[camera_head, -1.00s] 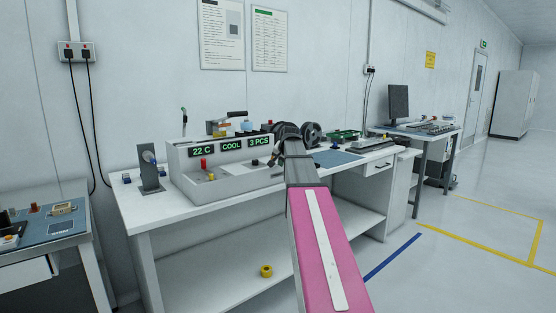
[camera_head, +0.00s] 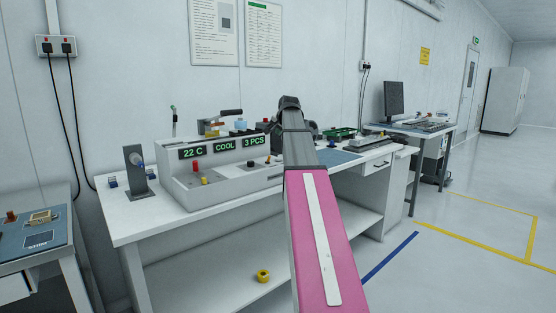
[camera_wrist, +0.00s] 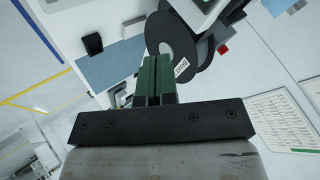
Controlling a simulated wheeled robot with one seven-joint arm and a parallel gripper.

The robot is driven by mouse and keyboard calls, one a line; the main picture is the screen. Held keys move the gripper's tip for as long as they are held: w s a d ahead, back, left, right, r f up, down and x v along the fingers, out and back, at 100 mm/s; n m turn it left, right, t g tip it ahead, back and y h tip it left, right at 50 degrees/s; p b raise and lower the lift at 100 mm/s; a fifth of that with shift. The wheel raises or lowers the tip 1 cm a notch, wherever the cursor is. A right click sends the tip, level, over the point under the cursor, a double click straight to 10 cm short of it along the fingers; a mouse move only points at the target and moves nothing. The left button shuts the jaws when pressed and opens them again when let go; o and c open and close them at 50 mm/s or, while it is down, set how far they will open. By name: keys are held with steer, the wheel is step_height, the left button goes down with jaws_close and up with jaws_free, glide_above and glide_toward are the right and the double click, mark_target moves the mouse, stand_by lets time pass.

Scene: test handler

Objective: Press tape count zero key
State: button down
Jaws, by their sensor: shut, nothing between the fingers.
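The test handler (camera_head: 225,180) is a grey box on the white bench, with green displays reading 22 C, COOL and 3 PCS (camera_head: 254,141). I cannot read which is the tape count zero key. My gripper (camera_wrist: 156,66) shows in the wrist view, its green-black fingers shut and empty. It points towards a dark tape reel (camera_wrist: 172,38) with a white label. In the head view my arm hides the gripper.
A stand with a round disc (camera_head: 136,170) is left of the handler. A yellow tape roll (camera_head: 263,276) sits on the lower shelf.

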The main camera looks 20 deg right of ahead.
mark_target(279, 159)
steer(key=shift+f, duration=4.4)
steer(key=shift+f, duration=0.1)
steer(key=shift+f, duration=0.3)
steer(key=shift+f, duration=0.45)
steer(key=shift+r, duration=0.9)
